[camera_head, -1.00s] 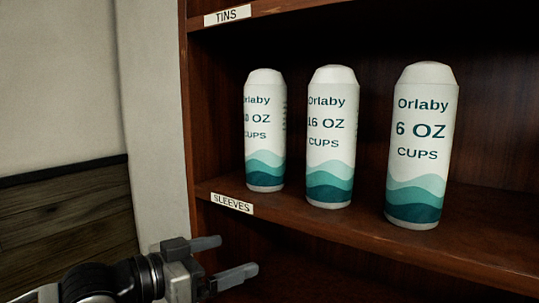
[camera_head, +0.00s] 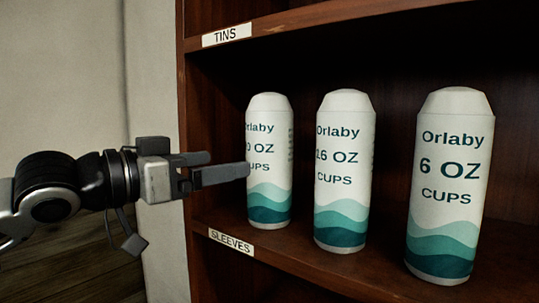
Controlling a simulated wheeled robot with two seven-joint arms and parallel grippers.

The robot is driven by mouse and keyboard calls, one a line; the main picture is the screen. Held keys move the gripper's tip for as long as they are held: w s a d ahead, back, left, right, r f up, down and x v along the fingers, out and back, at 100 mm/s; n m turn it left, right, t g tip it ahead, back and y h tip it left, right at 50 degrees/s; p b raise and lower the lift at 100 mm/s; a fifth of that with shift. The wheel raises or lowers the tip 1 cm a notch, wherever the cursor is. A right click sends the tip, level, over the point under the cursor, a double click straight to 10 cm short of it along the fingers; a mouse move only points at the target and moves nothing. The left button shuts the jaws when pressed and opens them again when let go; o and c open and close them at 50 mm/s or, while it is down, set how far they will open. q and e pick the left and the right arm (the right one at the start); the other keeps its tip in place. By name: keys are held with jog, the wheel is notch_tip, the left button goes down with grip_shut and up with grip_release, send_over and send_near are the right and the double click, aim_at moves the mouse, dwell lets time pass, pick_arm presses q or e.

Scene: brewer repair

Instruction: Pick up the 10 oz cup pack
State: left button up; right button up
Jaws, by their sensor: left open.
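The 10 oz cup pack (camera_head: 268,200) stands upright at the left end of the shelf. It is white with teal waves, and the first digit on its label is hidden in this view. My left gripper (camera_head: 230,167) is open and empty, level with the pack's upper half and on its left. One fingertip overlaps the pack's left edge in the picture; I cannot tell whether it touches. My right gripper is not in view.
A 16 oz cup pack (camera_head: 342,200) stands close to the right, and a 6 oz cup pack (camera_head: 447,215) farther right. The wooden shelf (camera_head: 300,252) carries a SLEEVES label (camera_head: 231,241). An upper shelf with a TINS label (camera_head: 226,36) runs above. The shelf's left side panel is close to my gripper.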

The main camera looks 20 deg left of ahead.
aim_at(251, 158)
pick_arm(q)
jog(key=p+x, duration=0.1)
jog(key=x, duration=0.5)
jog(key=shift+p+x, duration=0.85)
jog(key=shift+x, duration=1.75)
jog(key=shift+s+r, duration=0.1)
jog(key=shift+r, duration=0.15)
jog(key=c, duration=1.3)
